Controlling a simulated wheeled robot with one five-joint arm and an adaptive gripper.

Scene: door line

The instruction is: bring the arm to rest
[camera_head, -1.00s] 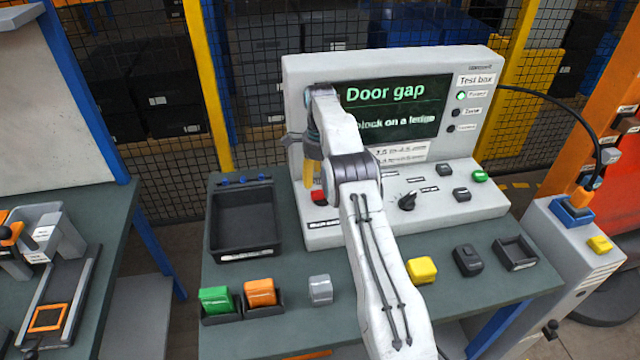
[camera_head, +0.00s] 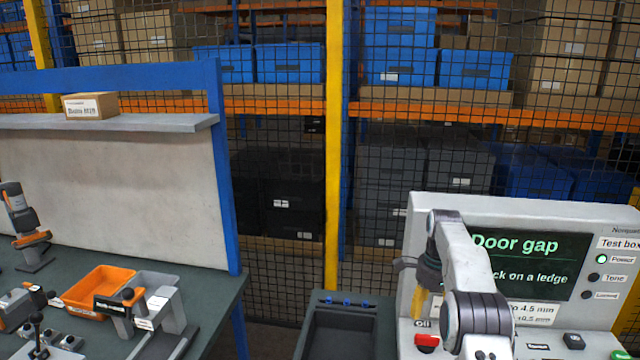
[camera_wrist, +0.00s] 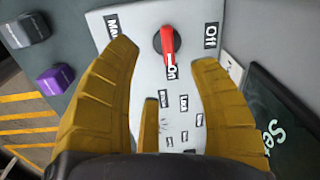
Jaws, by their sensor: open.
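My gripper (camera_head: 421,303) hangs fingers down at the left end of the test box (camera_head: 585,225) in the head view. Its yellow fingers are spread with nothing between them; it also shows in the wrist view (camera_wrist: 164,58). A red switch lever (camera_wrist: 168,45) on a round black base lies beyond the fingertips, beside labels reading "On" and "Off". In the head view the red switch (camera_head: 427,341) is just below the fingers. The fingers look apart from it. My arm reaches up from the bottom edge, bent at the elbow.
A black tray (camera_head: 309,345) stands left of the test box. In the wrist view a grey block (camera_wrist: 25,30) and a purple block (camera_wrist: 54,78) sit to the left. A bench at left holds an orange bin (camera_head: 92,290). A mesh fence and yellow post (camera_head: 333,150) stand behind.

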